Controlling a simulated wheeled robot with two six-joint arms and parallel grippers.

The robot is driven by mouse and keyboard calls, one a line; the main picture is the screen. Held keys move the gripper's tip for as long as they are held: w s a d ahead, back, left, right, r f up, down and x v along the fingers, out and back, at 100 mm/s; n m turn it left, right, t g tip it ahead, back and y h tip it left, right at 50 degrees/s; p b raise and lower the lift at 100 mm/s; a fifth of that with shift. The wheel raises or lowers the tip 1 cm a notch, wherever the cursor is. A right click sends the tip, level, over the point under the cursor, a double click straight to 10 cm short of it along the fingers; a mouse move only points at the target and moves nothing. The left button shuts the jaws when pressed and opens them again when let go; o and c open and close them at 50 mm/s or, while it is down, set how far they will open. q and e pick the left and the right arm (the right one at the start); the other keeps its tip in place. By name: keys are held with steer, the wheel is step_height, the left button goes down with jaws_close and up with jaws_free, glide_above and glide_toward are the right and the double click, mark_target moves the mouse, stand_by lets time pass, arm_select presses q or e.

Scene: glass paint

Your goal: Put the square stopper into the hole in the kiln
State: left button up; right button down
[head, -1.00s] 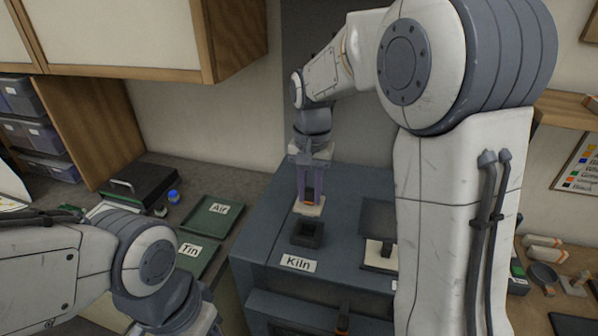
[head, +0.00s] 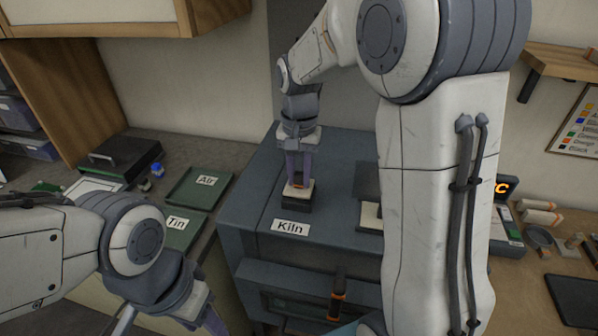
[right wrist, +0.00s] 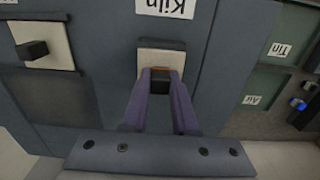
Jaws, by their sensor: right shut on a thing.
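The kiln (head: 250,190) is a blue-grey box with a "Kiln" label on its top. My right gripper (head: 298,176) points down over it, shut on the square stopper (head: 303,194), a cream plate with a dark and orange handle. The stopper covers most of the dark-rimmed hole (head: 296,206); the rim's front shows below the plate. I cannot tell whether it touches the rim. In the right wrist view, the fingers (right wrist: 161,78) hold the handle, with the cream plate (right wrist: 150,58) beyond. My left gripper (head: 205,312) is low at left, its fingertips unclear.
A second cream plate with a dark knob (right wrist: 39,49) lies on the kiln, partly behind my right arm in the head view. Green "Air" (head: 203,190) and "Tin" trays lie left of the kiln. A dark case (head: 120,160) stands at the back left.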

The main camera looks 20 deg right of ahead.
steer(key=shift+f, duration=0.6)
stand_by(0.7)
stand_by(0.4)
steer(key=c, duration=0.6)
jaws_free()
steer(key=shift+r, duration=0.15)
step_height(320, 180, up, 7)
steer(key=p, duration=0.6)
